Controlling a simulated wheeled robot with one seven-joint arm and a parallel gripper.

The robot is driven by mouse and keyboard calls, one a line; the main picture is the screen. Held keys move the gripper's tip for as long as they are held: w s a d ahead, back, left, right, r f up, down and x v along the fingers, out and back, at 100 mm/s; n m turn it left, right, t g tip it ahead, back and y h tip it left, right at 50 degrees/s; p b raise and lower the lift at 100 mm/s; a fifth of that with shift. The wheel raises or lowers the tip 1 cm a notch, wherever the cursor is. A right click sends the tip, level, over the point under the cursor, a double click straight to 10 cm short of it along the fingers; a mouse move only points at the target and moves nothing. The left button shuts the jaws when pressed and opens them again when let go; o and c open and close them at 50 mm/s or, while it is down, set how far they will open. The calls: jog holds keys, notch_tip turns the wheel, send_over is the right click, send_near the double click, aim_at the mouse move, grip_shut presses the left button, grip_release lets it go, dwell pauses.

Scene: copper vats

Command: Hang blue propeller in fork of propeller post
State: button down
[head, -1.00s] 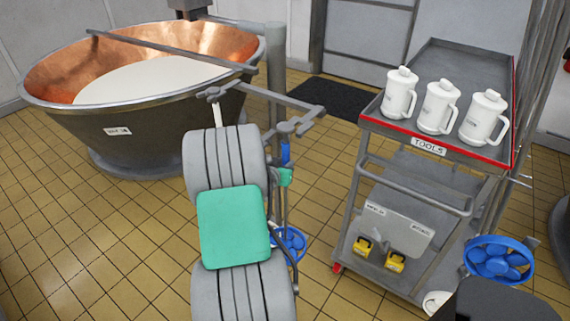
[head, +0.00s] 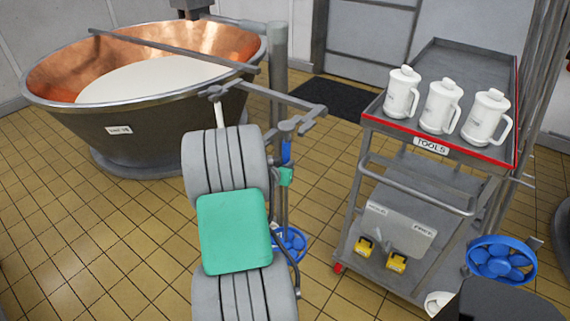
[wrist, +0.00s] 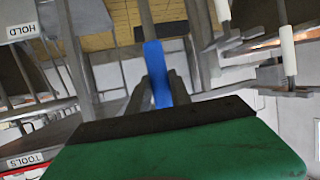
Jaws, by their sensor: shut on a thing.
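The blue propeller (head: 290,243) hangs low in the head view, partly behind my arm, at the bottom of a thin upright shaft. A blue grip on that shaft shows between my fingers in the wrist view (wrist: 155,72). My gripper (wrist: 157,88) is shut on this grip; in the head view my arm hides most of the hand. The propeller post (head: 278,75) stands behind, with a grey side arm and a fork-like end (head: 297,124) close above the blue grip. I cannot tell whether the shaft is inside the fork or only in front of it.
A tool cart (head: 440,145) with white jugs on top stands at the right. A copper vat (head: 190,130) with pale liquid fills the left back. A blue ringed, bladed part (head: 502,260) shows at the lower right. Tiled floor (head: 90,235) is clear at the lower left.

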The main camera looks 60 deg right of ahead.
jog(key=shift+d+r, duration=0.1)
jog(key=shift+d, duration=0.15)
jog(key=shift+s+d+b, duration=0.15)
jog(key=shift+d+b, duration=0.25)
jog(key=shift+d, duration=0.7)
dwell(0.5)
jog(key=shift+s+d+b, duration=0.2)
jog(key=shift+d+b, duration=0.2)
jog(key=shift+d, duration=0.85)
jog(key=shift+s+d+b, duration=0.15)
jog(key=shift+d+b, duration=0.3)
jog(key=shift+d, duration=0.3)
jog(key=shift+s+d+b, duration=0.15)
jog(key=shift+d+b, duration=0.3)
jog(key=shift+d, duration=0.3)
jog(key=shift+f, duration=0.2)
